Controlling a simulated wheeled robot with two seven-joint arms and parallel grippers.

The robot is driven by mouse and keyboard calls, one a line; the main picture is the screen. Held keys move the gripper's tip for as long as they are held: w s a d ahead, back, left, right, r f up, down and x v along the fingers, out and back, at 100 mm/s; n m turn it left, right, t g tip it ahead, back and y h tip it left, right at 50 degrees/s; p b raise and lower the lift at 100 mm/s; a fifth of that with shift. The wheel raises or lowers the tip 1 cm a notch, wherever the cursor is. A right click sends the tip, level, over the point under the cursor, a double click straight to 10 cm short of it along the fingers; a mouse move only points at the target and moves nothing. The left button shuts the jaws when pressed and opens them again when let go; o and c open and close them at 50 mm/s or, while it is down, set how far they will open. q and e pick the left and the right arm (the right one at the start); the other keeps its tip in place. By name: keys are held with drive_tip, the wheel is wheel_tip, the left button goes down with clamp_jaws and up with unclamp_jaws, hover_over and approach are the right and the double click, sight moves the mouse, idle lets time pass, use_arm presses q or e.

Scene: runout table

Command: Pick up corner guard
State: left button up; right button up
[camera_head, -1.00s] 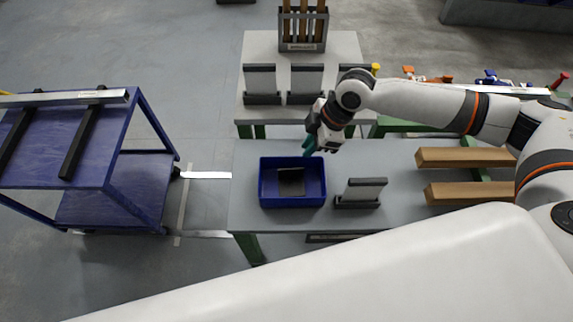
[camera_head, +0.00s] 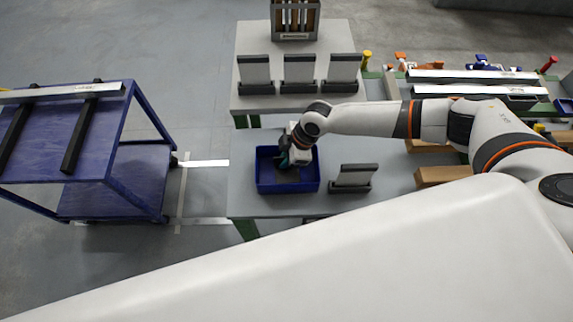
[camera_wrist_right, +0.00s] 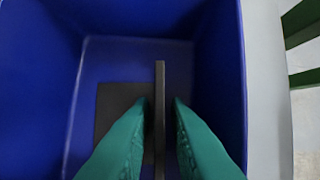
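The corner guard (camera_wrist_right: 159,120) is a dark angle piece inside the blue bin (camera_head: 288,188). In the right wrist view one leg stands upright, seen edge-on, and the other lies flat on the bin floor to the left. My right gripper (camera_wrist_right: 160,104) has its green fingers down in the bin, one on each side of the upright leg. A narrow gap shows between each fingertip and the leg, so the gripper is open around it. In the head view the right gripper (camera_head: 285,160) covers most of the guard. My left gripper is not in view.
The bin stands on a grey table (camera_head: 243,203). To its right are a stand with a light plate (camera_head: 356,176) and wooden blocks (camera_head: 440,175). A table behind holds several similar stands (camera_head: 299,70). A blue cart (camera_head: 110,150) is at the left.

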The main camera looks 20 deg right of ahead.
drive_tip(key=shift+c, duration=0.3)
clamp_jaws()
